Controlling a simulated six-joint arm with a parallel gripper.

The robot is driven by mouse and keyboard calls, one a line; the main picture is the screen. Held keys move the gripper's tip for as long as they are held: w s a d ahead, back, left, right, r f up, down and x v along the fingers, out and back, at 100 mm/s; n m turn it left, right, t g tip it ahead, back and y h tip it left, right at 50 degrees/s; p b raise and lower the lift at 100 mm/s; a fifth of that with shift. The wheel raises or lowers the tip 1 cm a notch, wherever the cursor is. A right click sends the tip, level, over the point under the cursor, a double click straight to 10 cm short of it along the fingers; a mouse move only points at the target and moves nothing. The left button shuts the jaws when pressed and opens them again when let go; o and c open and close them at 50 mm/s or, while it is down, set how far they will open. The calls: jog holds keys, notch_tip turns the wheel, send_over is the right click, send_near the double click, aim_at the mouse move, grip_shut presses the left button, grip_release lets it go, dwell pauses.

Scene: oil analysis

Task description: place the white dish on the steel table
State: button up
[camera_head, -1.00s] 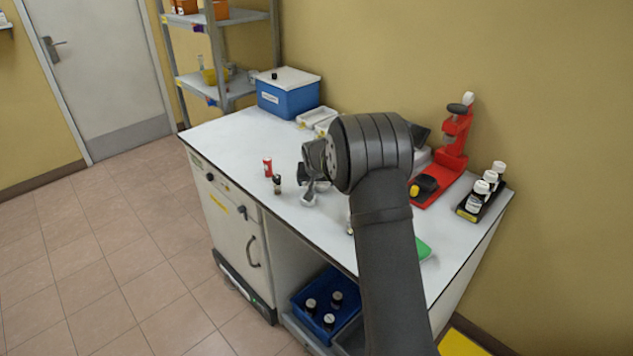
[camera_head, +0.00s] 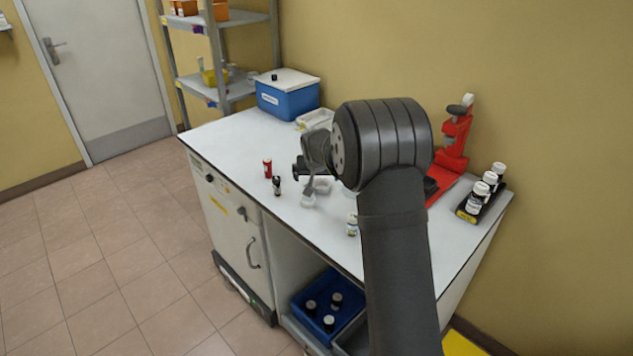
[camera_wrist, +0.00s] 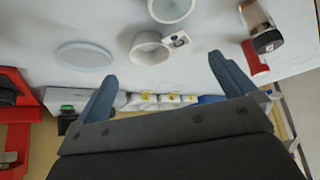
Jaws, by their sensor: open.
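In the head view, two small white round dishes (camera_head: 308,201) (camera_head: 322,186) are on the pale table top (camera_head: 230,143). The wrist view shows a white cup-like dish (camera_wrist: 150,50), another white dish (camera_wrist: 170,9) at the top edge, and a flat pale disc (camera_wrist: 84,55) at left. I cannot tell which is the white dish meant. My gripper (camera_wrist: 165,76) is open and empty, its fingers spread below the cup-like dish in the wrist view. In the head view my gripper (camera_head: 299,170) is above the table, just behind the small dishes; my arm hides part of the table.
A blue box (camera_head: 287,97) is at the back left. A red press (camera_head: 455,140) and a black bottle rack (camera_head: 484,196) are at right. The table's left part is clear.

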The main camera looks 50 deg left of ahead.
jog(key=v, duration=0.5)
jog(key=shift+r, duration=0.2)
jog(key=shift+s+d+r, duration=0.15)
jog(key=shift+r, duration=0.1)
jog(key=shift+c, duration=0.7)
jog(key=shift+d+r, duration=0.1)
jog(key=c, duration=0.3)
jog(key=shift+c, duration=0.2)
